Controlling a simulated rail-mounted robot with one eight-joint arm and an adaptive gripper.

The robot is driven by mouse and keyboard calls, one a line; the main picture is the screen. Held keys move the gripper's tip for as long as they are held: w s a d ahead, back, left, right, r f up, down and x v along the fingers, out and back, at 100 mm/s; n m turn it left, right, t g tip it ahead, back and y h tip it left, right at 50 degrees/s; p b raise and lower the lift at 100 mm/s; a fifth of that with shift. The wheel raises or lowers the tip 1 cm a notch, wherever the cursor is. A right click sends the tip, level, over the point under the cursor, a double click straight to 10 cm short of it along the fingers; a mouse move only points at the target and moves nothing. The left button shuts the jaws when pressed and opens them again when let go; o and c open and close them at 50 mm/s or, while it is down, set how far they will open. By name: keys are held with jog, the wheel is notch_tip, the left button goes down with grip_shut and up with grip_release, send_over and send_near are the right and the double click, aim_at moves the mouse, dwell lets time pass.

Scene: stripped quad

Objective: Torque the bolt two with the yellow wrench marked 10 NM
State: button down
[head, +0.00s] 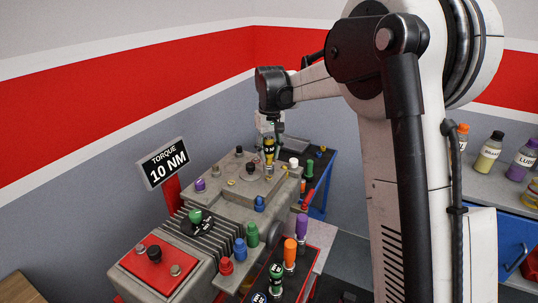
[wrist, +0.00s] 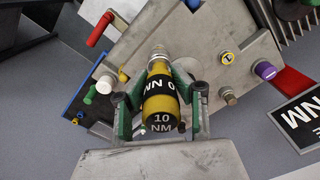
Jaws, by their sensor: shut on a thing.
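My gripper (wrist: 160,92) is shut on the yellow wrench (wrist: 161,80), which has a black band and reads 10 NM at its near end. In the head view the wrench (head: 269,153) stands roughly upright beneath my wrist, over the far part of the grey engine block (head: 220,206). Its silver socket end (wrist: 158,52) points down to the block; whether it sits on a bolt cannot be told. The disc's number is too small to read, so I cannot tell which bolt is two.
A sign (head: 163,163) reads TORQUE 10 NM. Purple (head: 200,185), blue (head: 259,203) and green (head: 195,217) knobs stand up from the block. Orange (head: 290,252) and green (head: 275,278) handled tools stand in front. Bottles (head: 488,151) line a counter at right.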

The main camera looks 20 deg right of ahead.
aim_at(269, 138)
jog(key=shift+r, duration=0.4)
jog(key=shift+r+p, duration=1.15)
jog(key=shift+r, duration=0.85)
jog(key=shift+f, duration=0.1)
